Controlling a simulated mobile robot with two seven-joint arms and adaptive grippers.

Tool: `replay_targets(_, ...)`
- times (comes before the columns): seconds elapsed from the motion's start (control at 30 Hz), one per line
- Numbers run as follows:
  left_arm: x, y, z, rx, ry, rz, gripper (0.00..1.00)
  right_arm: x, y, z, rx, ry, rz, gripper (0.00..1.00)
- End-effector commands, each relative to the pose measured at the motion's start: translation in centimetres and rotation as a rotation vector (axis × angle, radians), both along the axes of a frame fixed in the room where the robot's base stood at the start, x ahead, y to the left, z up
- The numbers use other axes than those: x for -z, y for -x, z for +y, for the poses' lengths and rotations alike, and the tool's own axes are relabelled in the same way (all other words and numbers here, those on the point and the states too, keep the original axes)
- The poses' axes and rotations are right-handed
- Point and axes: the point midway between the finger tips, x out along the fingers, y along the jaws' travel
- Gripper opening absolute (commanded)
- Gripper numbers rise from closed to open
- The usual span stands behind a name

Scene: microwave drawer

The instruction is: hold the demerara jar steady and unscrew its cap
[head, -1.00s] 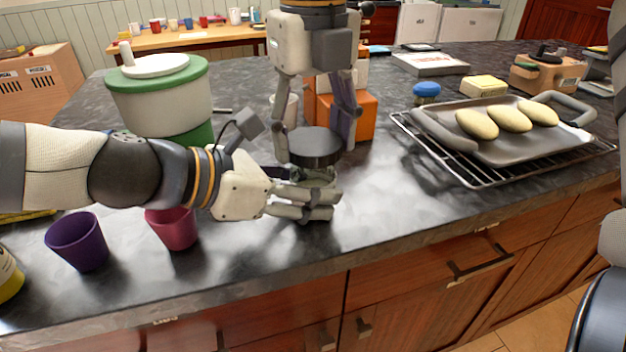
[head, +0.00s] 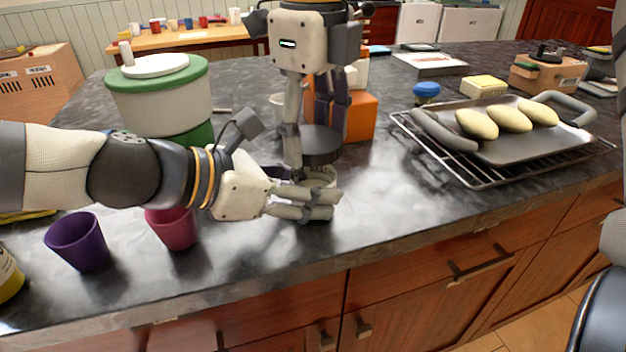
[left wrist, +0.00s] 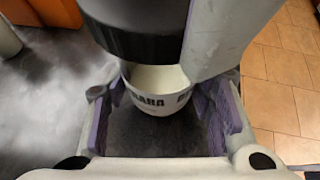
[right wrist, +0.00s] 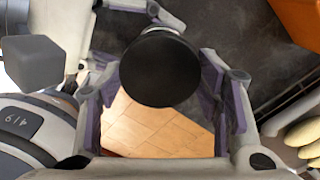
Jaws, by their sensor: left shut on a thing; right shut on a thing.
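The demerara jar (head: 322,174) is a pale jar with dark lettering, standing near the counter's front edge. In the left wrist view the jar (left wrist: 152,104) sits upright between the fingers. My left gripper (head: 312,202) is shut around it from the left. The dark round cap (head: 322,147) is held by my right gripper (head: 318,134), which reaches down from above. In the left wrist view the cap (left wrist: 135,42) is above the jar, and the jar's pale open mouth shows below it. In the right wrist view the cap (right wrist: 160,68) is between the fingers.
A purple cup (head: 78,243) and a pink cup (head: 172,230) stand at front left. A green-and-white canister (head: 160,105) and an orange box (head: 361,116) are behind. An oven rack (head: 480,180) with a tray of rolls is right. Counter between jar and rack is clear.

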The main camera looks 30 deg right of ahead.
Motion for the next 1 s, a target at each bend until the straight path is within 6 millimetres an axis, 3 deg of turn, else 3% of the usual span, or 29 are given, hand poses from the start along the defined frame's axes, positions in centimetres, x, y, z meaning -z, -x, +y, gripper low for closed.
replay_targets(0.23,0.0,0.0,0.0,0.000,0.000,0.000,0.00,-0.2,0.0,0.0,0.001,0.001,0.000,0.25)
replay_targets(1.0,0.0,0.0,0.0,0.000,-0.001,0.000,0.00,-4.9,0.0,0.0,0.001,0.001,0.000,0.25)
